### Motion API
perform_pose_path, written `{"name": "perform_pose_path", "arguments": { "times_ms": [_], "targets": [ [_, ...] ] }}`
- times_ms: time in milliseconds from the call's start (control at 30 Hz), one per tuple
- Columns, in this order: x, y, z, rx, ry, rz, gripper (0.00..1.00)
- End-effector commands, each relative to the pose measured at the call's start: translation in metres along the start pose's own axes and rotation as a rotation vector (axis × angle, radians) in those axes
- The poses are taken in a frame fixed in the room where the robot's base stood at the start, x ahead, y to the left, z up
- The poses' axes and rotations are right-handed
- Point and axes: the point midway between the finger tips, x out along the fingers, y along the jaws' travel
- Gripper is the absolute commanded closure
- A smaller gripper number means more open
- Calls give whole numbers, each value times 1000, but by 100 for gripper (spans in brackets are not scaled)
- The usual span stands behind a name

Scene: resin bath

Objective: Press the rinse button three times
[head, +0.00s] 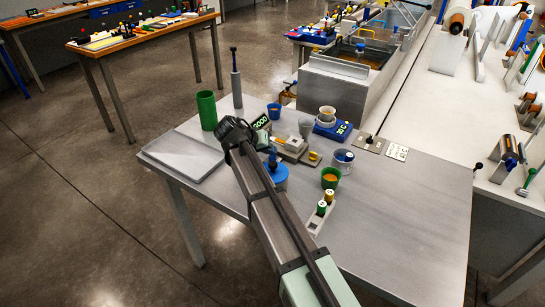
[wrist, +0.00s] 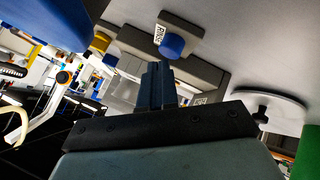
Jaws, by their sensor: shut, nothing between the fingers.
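The rinse button is a blue round cap (wrist: 172,46) on a small grey block with a "RINSE" label, in the upper middle of the wrist view. My gripper (wrist: 158,72) is shut and empty, its two fingers together. In the wrist view its fingertips appear just below the blue cap, with a narrow strip of background between them. I cannot tell the true distance. In the head view my arm reaches over the left part of the metal table (head: 420,215) and hides the fingers; a blue cap (head: 272,158) shows just right of my wrist.
A green cylinder (head: 207,110) and a flat grey tray (head: 180,155) stand at the left. The table's front right is clear.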

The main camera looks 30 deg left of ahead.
Motion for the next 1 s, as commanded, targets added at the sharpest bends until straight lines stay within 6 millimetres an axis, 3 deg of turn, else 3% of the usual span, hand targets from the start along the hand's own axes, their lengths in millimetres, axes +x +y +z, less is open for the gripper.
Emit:
{"name": "perform_pose_path", "arguments": {
  "times_ms": [1000],
  "targets": [
    [6,-4,5,0,0,0,100]
  ]
}}
